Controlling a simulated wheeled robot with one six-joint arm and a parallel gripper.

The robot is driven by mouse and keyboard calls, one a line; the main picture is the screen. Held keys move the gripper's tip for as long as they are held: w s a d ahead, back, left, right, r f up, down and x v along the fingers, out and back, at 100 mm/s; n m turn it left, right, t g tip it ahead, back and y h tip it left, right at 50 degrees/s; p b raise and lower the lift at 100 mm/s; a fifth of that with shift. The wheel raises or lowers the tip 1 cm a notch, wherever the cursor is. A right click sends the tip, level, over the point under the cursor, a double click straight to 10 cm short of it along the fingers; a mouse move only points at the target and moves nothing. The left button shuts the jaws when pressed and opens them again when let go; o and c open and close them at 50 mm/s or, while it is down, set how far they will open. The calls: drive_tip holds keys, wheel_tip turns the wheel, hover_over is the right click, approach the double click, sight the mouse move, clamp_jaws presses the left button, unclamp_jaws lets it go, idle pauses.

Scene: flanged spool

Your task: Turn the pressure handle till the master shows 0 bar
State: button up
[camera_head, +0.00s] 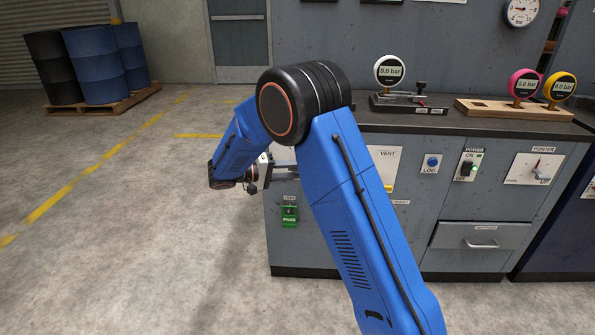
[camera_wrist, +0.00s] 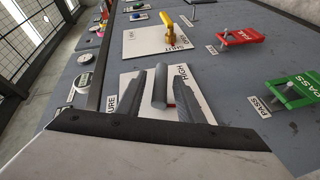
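In the wrist view, the pressure handle (camera_wrist: 160,88) is a grey bar on a white plate (camera_wrist: 128,88) lettered "HIGH" and, partly hidden, "...URE". My gripper (camera_wrist: 166,90) has one dark finger on each side of the bar, with gaps showing, so it looks open around it. Whether either finger touches the bar is unclear. In the head view my gripper (camera_head: 262,172) is at the bench's left front, partly behind my blue arm, and the handle is hidden. A white round gauge (camera_head: 389,70) on a black stand reads 0.0 bar; I see no "master" label.
A pink gauge (camera_head: 523,83) and a yellow gauge (camera_head: 560,86) on a wooden board also read 0.0 bar. Close to the handle are a yellow vent lever (camera_wrist: 171,36), a red FAIL tag (camera_wrist: 240,37) and a green PASS tag (camera_wrist: 292,92).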

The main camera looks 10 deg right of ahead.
drive_tip(key=shift+a, duration=0.1)
drive_tip(key=s+a+r, duration=0.1)
drive_tip(key=a+r, duration=0.1)
drive_tip(key=a, duration=1.5)
drive_tip(key=shift+s+r, duration=0.2)
drive_tip(key=shift+r, duration=0.1)
drive_tip(key=s+d+r+n+g+y, duration=0.1)
drive_tip(key=s+d+r+y, duration=0.3)
drive_tip(key=s+d, duration=0.6)
drive_tip(key=s+d+r+g+y, duration=0.1)
drive_tip(key=s+d+r+y, duration=0.3)
drive_tip(key=s+d, duration=0.5)
drive_tip(key=s+d+f+t+y, duration=0.1)
drive_tip(key=s+d+y, duration=0.1)
drive_tip(key=s, duration=0.5)
drive_tip(key=s+d+f+t+y, duration=0.1)
drive_tip(key=s+f+t+y, duration=0.1)
drive_tip(key=s, duration=0.6)
drive_tip(key=s+d+f+n+t+y, duration=0.1)
drive_tip(key=s+y, duration=0.3)
drive_tip(key=s, duration=0.4)
drive_tip(key=shift+d+f+t, duration=0.3)
drive_tip(key=shift+d+t, duration=0.4)
drive_tip(key=shift+d, duration=0.15)
